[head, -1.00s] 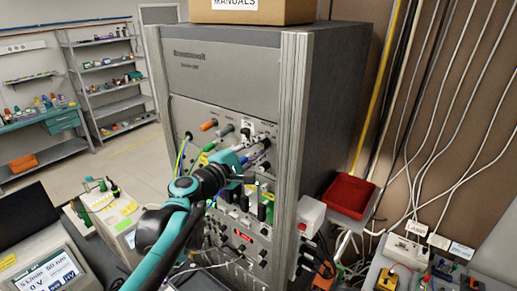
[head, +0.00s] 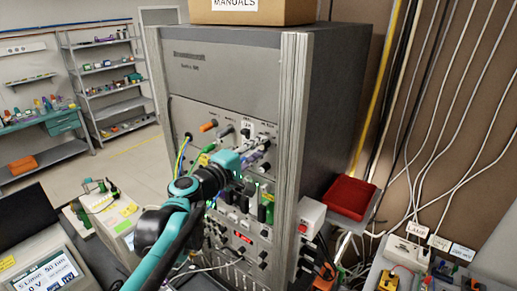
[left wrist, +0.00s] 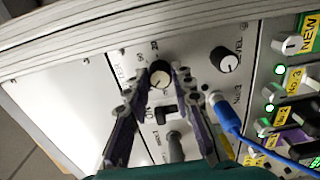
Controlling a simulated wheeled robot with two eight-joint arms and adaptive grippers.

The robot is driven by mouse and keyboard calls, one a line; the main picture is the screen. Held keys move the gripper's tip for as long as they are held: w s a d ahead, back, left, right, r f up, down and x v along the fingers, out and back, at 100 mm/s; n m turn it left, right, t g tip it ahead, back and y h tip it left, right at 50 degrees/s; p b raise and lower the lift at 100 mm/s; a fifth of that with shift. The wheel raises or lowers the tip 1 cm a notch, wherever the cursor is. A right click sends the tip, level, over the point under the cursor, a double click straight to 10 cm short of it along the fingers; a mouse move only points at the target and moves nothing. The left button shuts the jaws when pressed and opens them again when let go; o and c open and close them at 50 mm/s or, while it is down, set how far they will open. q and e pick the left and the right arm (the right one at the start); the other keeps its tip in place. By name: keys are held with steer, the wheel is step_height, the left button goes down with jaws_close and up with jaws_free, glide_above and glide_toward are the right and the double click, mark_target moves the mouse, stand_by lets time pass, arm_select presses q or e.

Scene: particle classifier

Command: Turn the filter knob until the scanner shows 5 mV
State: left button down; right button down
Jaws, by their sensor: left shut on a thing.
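The left gripper (left wrist: 161,82) is shut on a black knob with a pale face (left wrist: 159,77) on the grey panel in the left wrist view. Its fingers lie on either side of the knob. In the head view the left gripper (head: 257,154) reaches the upper right of the panel, and its fingers are hard to make out. The scanner screen (head: 47,276) is at the lower left, cut off by the picture edge; it shows a 50 nm line and a value ending in V, too small to read surely. The right gripper is not in view.
A second black knob (left wrist: 224,59), marked LEVEL, sits to the right of the held one. A blue cable (left wrist: 231,121) is plugged in close to the right finger. The grey cabinet (head: 215,85) has a metal corner post (head: 290,110). A red bin (head: 349,196) stands right.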

arm_select(q)
steer(key=shift+f, duration=0.1)
steer(key=c, duration=1.3)
jaws_free()
steer(key=shift+s, duration=0.1)
steer(key=v, duration=1.2)
steer(key=shift+a, duration=0.1)
